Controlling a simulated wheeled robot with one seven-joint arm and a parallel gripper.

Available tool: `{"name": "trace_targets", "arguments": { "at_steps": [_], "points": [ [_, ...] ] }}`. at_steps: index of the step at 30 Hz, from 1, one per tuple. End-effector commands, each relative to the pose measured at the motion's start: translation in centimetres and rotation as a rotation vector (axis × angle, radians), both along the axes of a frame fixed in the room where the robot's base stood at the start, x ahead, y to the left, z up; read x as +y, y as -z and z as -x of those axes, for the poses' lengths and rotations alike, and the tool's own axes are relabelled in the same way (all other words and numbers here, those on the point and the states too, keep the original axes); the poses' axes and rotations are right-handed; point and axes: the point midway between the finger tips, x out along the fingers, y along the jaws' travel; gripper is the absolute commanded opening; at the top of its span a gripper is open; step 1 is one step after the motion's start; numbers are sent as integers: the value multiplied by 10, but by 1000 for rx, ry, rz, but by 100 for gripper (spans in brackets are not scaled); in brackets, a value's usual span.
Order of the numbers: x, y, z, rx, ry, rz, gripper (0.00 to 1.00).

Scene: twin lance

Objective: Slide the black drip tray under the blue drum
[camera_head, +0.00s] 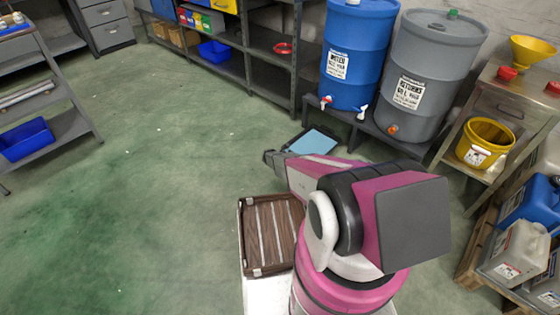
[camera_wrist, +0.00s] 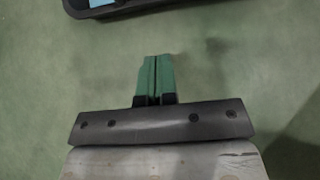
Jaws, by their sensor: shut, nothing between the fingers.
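The black drip tray (camera_head: 293,140) lies on the green floor in front of the drum stand, with a light blue patch inside it. My arm hides part of its near side in the head view. In the wrist view, part of its dark rim (camera_wrist: 135,9) shows at the top edge. The blue drum (camera_head: 355,60) stands upright on a low dark stand, with a small tap near its bottom. My gripper (camera_head: 267,157) is near the tray's left end. In the wrist view its green fingers (camera_wrist: 154,58) are together and empty, apart from the tray.
A grey drum (camera_head: 430,75) stands beside the blue drum. Dark shelving (camera_head: 270,55) is to the left of the drums. A workbench with a yellow bucket (camera_head: 485,143) and a pallet of canisters (camera_head: 520,250) are at the right. The floor (camera_head: 160,160) at left is clear.

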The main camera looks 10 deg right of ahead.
Motion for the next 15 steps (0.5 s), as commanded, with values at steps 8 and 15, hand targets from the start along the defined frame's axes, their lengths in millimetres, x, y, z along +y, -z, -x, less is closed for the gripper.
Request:
{"name": "trace_targets", "arguments": {
  "at_steps": [8,15],
  "points": [
    [-31,28,-25,-2,4,-1,0],
    [-50,28,-39,0,2,-1,0]
  ]
}}
